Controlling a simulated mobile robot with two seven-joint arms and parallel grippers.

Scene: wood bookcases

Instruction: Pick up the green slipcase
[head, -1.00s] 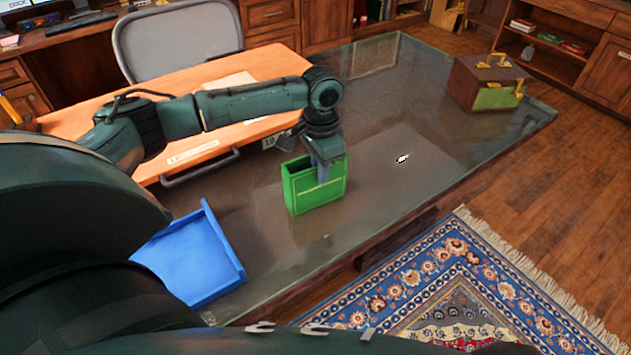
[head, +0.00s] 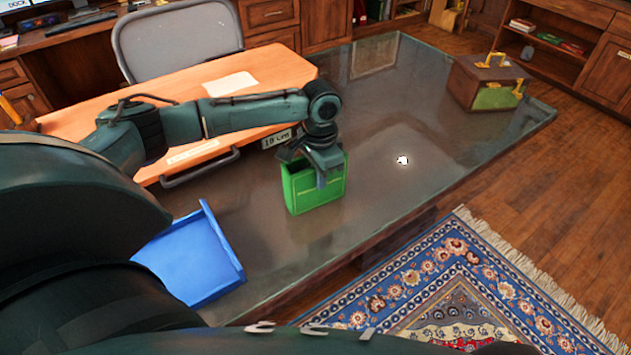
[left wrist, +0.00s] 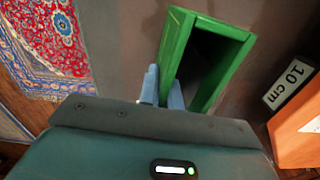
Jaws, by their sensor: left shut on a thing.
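The green slipcase (head: 318,194) stands upright on the dark glossy table (head: 390,210), its open side up. My left gripper (head: 320,178) comes down on it from above and is shut on one of its walls. In the left wrist view the fingers (left wrist: 162,88) straddle the near wall of the slipcase (left wrist: 176,50), one inside and one outside. The slipcase looks empty inside. Whether its base touches the table is hard to tell. My right gripper is not in view.
A blue open tray (head: 195,262) lies left of the slipcase. An orange board (head: 215,100) with a "10 cm" label lies behind it. A brown box with yellow handles (head: 487,82) stands at the far right. The table between is mostly clear.

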